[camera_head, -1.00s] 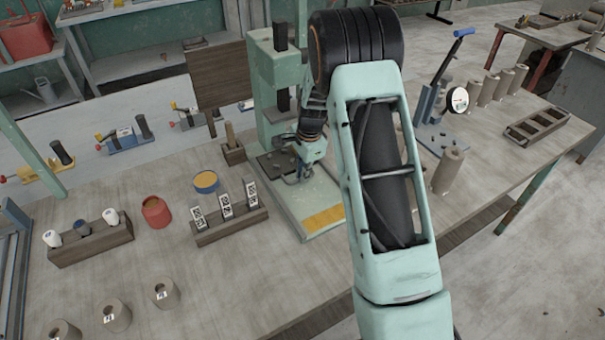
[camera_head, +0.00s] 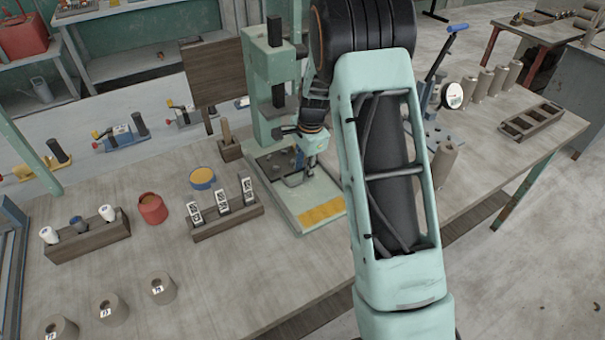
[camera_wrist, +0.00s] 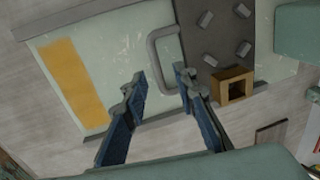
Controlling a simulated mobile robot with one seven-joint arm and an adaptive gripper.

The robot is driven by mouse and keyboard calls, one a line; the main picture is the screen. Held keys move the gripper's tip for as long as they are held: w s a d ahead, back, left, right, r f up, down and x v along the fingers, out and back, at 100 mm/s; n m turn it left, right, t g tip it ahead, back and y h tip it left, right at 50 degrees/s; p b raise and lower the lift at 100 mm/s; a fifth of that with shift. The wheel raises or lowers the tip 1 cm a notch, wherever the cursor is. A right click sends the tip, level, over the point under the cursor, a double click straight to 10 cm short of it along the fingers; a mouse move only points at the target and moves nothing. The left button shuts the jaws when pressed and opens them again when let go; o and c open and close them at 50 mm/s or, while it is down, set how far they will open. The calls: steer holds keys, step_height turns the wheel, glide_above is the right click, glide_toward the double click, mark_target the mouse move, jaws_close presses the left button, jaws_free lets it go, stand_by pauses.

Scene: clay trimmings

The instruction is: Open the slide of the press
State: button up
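The pale green press (camera_head: 262,75) stands at the back middle of the bench. Its flat base (camera_head: 302,203) carries a yellow patch. The slide, a dark plate with several small grey lugs (camera_head: 268,163), lies in the base under the press column; it also shows in the wrist view (camera_wrist: 222,60). A grey U-shaped handle (camera_wrist: 153,50) stands at the plate's edge. My gripper (camera_wrist: 160,80) is open, its two blue-sided fingers pointing at the handle, one toward each side. I cannot tell whether the handle lies between the fingertips or beyond them. In the head view my gripper (camera_head: 298,178) is low over the base.
A rack with marked tags (camera_head: 228,222), a yellow-topped tin (camera_head: 202,179) and a red pot (camera_head: 152,209) stand left of the press. A blue-handled device (camera_head: 432,95) and grey cylinders (camera_head: 443,162) stand to the right. The front bench is clear near the middle.

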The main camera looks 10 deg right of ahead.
step_height(320, 180, up, 9)
steer(key=s, duration=0.1)
steer(key=shift+s+d, duration=0.3)
steer(key=shift+s, duration=0.05)
steer(key=shift+c, duration=0.2)
